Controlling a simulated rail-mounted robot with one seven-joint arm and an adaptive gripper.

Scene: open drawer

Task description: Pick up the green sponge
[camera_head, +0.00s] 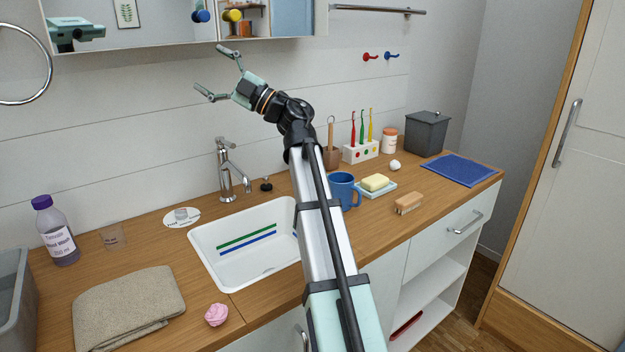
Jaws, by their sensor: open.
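My gripper (208,68) is open and empty, raised in front of the wall and mirror above the wooden counter (265,305). Its two fingers point to the upper left, well apart from anything on the counter. I cannot make out a green sponge in this view. A pale yellow block (375,182), perhaps soap, lies on a light dish (389,188) right of my arm. The white sink (212,263) has a green and a blue stripe inside. My arm crosses the middle and hides part of the counter and the sink's right edge.
A tap (226,170) stands behind the sink. At left are a purple-capped bottle (56,232), folded towel (128,310) and pink puff (216,314). At right are a blue mug (343,191), toothbrush holder (360,151), brush (408,203), grey bin (427,133) and blue cloth (460,169).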

